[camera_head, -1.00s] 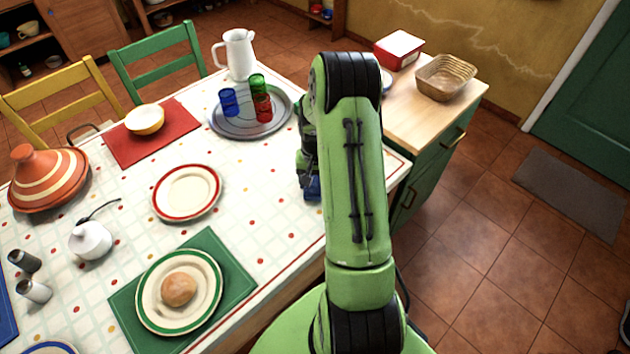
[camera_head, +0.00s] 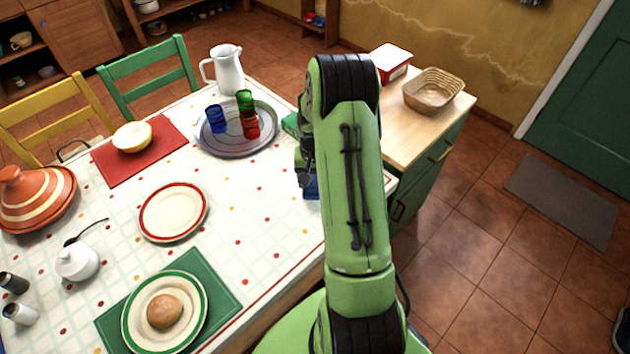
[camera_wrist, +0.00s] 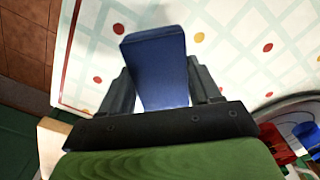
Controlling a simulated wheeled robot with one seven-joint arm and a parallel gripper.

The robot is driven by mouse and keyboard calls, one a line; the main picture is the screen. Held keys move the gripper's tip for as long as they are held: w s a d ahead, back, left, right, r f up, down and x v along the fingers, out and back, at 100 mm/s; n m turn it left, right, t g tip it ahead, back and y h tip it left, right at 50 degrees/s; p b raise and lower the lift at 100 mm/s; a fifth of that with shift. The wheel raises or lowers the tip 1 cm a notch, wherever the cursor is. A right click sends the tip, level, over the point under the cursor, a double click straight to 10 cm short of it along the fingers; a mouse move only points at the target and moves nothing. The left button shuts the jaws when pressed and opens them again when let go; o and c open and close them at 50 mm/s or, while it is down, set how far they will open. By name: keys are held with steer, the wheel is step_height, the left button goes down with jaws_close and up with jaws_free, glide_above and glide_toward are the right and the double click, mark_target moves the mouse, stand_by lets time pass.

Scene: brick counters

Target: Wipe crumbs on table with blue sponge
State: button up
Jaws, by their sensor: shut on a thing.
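The blue sponge (camera_wrist: 158,68) is between the two dark fingers of my gripper (camera_wrist: 160,85) in the wrist view. My gripper is shut on it. In the head view a small part of the sponge (camera_head: 312,187) shows left of my arm, by the table's right edge. My arm hides most of the gripper there. The table (camera_head: 255,215) has a white cloth with a grid and red and yellow dots. I cannot tell crumbs from the printed dots. In the wrist view the sponge is over the cloth (camera_wrist: 235,55); whether it touches is unclear.
A round metal tray (camera_head: 215,149) with blue, green and red cups stands near the gripper. A white jug (camera_head: 226,70) is behind it. A red-rimmed plate (camera_head: 173,211) and a green-rimmed plate with a bun (camera_head: 164,311) lie left. A wooden-topped cabinet (camera_head: 415,125) stands right.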

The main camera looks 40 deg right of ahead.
steer(key=shift+r+p, duration=1.05)
steer(key=shift+r, duration=0.7)
